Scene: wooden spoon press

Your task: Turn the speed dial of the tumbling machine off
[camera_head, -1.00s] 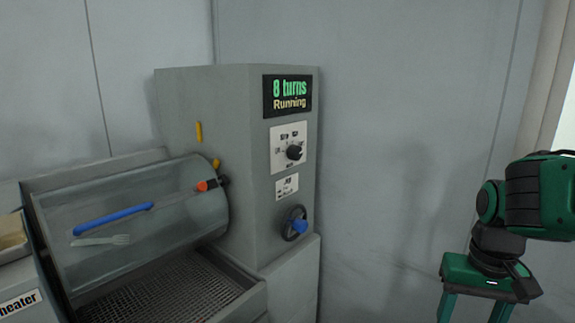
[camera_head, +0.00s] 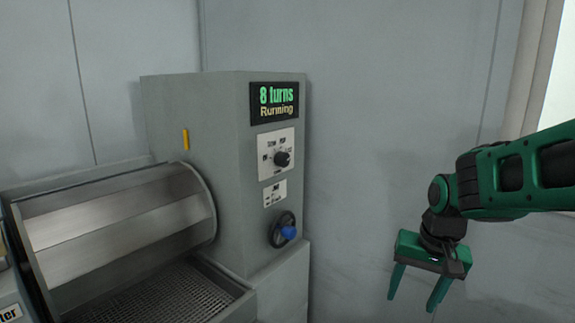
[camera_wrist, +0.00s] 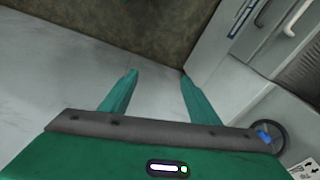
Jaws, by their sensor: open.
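The tumbling machine is a grey cabinet (camera_head: 195,150) with a drum (camera_head: 125,225) at its left. Its screen (camera_head: 274,101) reads "8 turns Running". The speed dial (camera_head: 282,158) is a black knob on a white plate below the screen. A handwheel with a blue knob (camera_head: 289,233) sits lower on the same face; it also shows in the wrist view (camera_wrist: 264,137). My gripper (camera_head: 412,303) is open and empty, pointing down, well to the right of the cabinet and lower than the dial. In the wrist view its fingers (camera_wrist: 155,85) are spread with nothing between them. The dial is not seen there.
A mesh tray (camera_head: 165,295) lies below the drum. A yellow piece (camera_head: 185,139) sticks out of the cabinet's side. The space between my gripper and the cabinet is clear, with a plain grey wall (camera_head: 390,120) behind.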

